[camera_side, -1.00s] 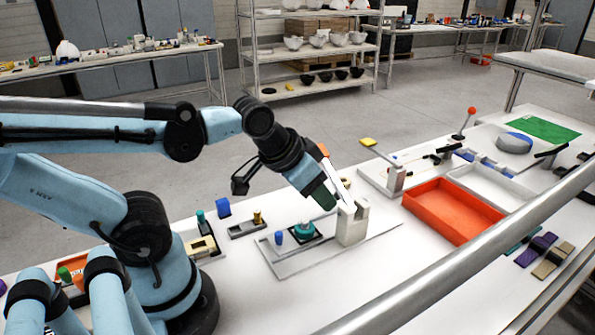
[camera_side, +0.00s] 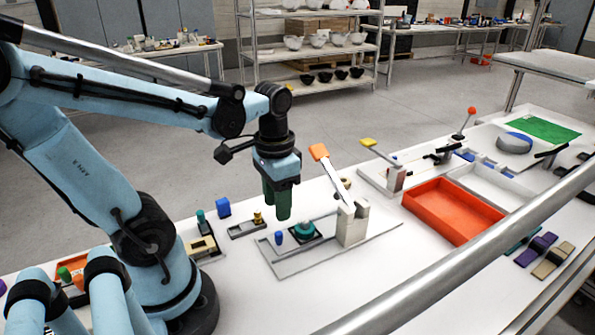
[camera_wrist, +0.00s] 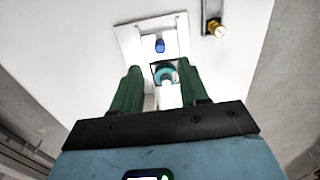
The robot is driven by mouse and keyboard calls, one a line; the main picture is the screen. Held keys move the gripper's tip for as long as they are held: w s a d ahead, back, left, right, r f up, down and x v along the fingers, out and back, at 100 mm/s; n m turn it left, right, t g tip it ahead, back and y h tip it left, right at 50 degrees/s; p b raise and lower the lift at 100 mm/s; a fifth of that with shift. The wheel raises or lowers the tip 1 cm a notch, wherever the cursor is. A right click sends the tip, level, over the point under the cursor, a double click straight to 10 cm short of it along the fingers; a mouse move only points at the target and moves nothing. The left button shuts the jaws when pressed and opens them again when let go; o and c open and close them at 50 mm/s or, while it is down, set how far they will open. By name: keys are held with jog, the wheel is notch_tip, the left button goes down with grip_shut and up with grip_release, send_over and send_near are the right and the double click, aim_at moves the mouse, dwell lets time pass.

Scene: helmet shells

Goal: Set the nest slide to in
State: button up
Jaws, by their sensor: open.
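The fixture has a pale base plate (camera_side: 325,250) with a white press block (camera_side: 352,222) and an orange-tipped lever (camera_side: 319,152), which is raised. A dark square nest (camera_side: 318,236) holding a teal round part (camera_side: 304,229) sits in front of the block, apart from it. A short blue knob (camera_side: 279,238) stands upright left of the nest; it also shows in the wrist view (camera_wrist: 160,45). My gripper (camera_side: 277,208), with green fingers, is open and empty, pointing down above the nest area. In the wrist view the teal part (camera_wrist: 166,75) shows between the fingers (camera_wrist: 158,68).
A grey holder with a brass knob (camera_side: 258,217) and a blue block (camera_side: 222,207) stand left of the fixture. An orange tray (camera_side: 452,211) and a yellow-tipped lever (camera_side: 368,142) are to the right. A metal rail (camera_side: 450,270) crosses the foreground.

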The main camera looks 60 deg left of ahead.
aim_at(279, 233)
jog(key=shift+f, duration=3.75)
jog(key=shift+c, duration=0.4)
grip_shut()
